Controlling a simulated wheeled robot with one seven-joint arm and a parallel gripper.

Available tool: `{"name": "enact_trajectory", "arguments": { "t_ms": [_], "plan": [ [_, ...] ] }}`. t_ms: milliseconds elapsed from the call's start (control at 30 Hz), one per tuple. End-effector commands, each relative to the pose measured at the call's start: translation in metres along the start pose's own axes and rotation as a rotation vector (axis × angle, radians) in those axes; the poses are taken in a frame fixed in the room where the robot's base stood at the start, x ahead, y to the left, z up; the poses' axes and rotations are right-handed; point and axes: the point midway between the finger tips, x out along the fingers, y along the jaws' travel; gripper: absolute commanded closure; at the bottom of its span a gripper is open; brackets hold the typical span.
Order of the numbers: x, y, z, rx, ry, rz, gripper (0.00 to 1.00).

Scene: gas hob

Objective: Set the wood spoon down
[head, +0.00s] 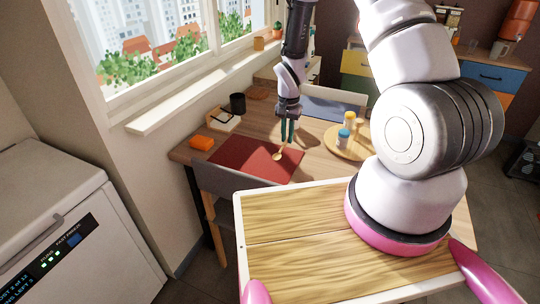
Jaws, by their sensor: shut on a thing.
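The wood spoon (277,156) is small and pale, with its round end low over the red placemat (241,157) on the wooden table. My gripper (287,138) has dark green fingers and points down, shut on the spoon's upper part. The spoon hangs tilted, its bowl toward the lower left. I cannot tell whether the bowl touches the mat or is just above it.
An orange block (202,143) lies left of the mat. A black cup (238,103) stands behind it. A round wooden board (346,143) with blue-capped (343,138) and yellow-capped (350,121) jars is to the right. The mat's left part is clear. A window sill (200,88) borders the left.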

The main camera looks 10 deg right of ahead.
Motion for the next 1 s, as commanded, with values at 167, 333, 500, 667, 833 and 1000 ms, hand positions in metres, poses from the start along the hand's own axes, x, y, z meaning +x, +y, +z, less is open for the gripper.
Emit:
{"name": "enact_trajectory", "arguments": {
  "t_ms": [167,333,500,667,833,1000],
  "plan": [
    [0.031,0.001,0.001,0.0,-0.002,0.002,1.0],
    [0.043,0.0,0.0,0.0,-0.001,0.001,1.0],
    [0.067,0.001,0.0,-0.002,-0.002,0.002,1.0],
    [0.079,0.0,0.0,-0.002,0.0,0.0,1.0],
    [0.079,0.0,-0.001,-0.002,0.0,0.0,1.0],
    [0.081,0.001,0.0,-0.001,0.0,0.0,0.68]
  ]
}}
